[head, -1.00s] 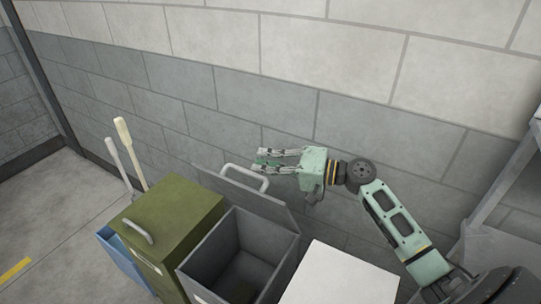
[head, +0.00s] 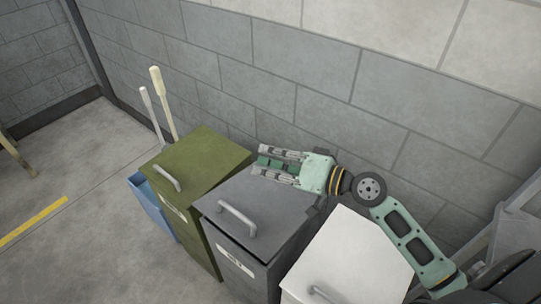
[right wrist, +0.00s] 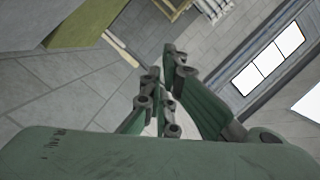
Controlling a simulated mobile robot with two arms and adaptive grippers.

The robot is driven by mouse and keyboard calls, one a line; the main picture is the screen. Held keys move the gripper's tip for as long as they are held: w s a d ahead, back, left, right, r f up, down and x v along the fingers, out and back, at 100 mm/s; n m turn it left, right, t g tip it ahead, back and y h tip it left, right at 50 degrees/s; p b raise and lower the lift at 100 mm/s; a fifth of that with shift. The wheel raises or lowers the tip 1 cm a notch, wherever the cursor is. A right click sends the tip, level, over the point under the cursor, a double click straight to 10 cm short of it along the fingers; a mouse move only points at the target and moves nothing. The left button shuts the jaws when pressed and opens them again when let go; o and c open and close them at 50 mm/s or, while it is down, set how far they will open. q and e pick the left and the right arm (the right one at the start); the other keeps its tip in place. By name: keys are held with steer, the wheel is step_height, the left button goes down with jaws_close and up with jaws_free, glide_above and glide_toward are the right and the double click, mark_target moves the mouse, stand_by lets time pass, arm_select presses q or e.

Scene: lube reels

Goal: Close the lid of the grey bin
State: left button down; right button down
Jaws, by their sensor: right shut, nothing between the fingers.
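The grey bin (head: 226,248) stands between a green bin and a white bin in the head view. Its grey lid (head: 262,215) lies down over the top, with the handle (head: 237,218) facing up near the front, and the inside is hidden. My right gripper (head: 259,163) is shut and empty above the back part of the lid, pointing left. Whether it touches the lid I cannot tell. Its fingers (right wrist: 160,95) also show in the right wrist view. My left gripper is not in view.
The green bin (head: 195,165) with its lid down is on the left. The white bin (head: 345,260) is on the right. A blue container (head: 150,205) and two upright handles stand beyond the green bin. The block wall is close behind.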

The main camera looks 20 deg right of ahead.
stand_by(0.3)
step_height(320, 180, up, 10)
stand_by(0.5)
